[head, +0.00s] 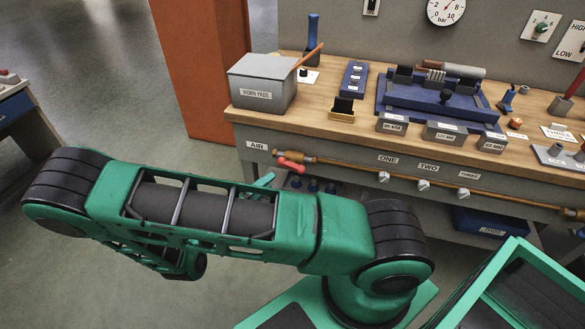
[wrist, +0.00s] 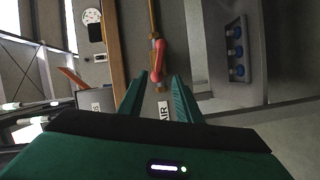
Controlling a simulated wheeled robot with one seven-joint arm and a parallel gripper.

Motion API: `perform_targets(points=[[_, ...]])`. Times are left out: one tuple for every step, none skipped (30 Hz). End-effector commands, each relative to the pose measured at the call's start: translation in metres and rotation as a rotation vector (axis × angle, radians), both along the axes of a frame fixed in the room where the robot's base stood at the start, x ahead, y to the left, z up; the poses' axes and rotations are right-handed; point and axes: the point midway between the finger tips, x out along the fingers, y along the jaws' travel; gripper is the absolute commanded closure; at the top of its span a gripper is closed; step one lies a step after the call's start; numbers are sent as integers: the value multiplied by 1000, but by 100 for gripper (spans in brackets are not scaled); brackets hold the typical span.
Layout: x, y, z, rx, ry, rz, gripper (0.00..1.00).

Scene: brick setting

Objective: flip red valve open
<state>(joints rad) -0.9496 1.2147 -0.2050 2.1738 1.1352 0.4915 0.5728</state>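The red valve (head: 291,165) has a lever handle on the brass pipe along the bench's front, just right of the AIR label. In the wrist view the red handle (wrist: 160,60) runs roughly in line with the pipe. My gripper (wrist: 159,76) is open. Its two green fingers point at the valve, and the handle's near end appears between the fingertips. I cannot tell whether they touch it. In the head view a green finger of my gripper (head: 264,179) shows just below and left of the handle; the rest is hidden behind my arm.
The pipe (head: 345,167) runs right under the wooden bench top (head: 310,126), past several small white valves. The AIR label (wrist: 164,111) shows between my fingers. A grey HORN PADS box (head: 262,84) stands above on the bench. Blue-topped items (wrist: 236,50) sit on a shelf below.

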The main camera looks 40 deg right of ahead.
Motion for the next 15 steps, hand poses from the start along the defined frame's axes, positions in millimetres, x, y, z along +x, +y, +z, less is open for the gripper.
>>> perform_targets(points=[[1,-7,0,-2,1,-6,69],[1,-11,0,-2,1,-9,69],[3,-17,-1,-2,1,-11,69],[3,-22,-1,-3,2,-12,69],[4,-28,-2,-3,3,-14,69],[6,-35,-2,-2,3,-15,69],[8,-40,-3,-3,2,-16,69],[9,-46,-3,-2,2,-17,69],[11,-54,-4,-1,1,-18,69],[12,-59,-5,-1,1,-18,69],[14,-64,-5,0,2,-17,69],[15,-71,-6,0,2,-18,69],[17,-76,-7,0,2,-17,69],[18,-80,-7,0,3,-18,69],[19,-86,-7,-1,2,-18,69]])
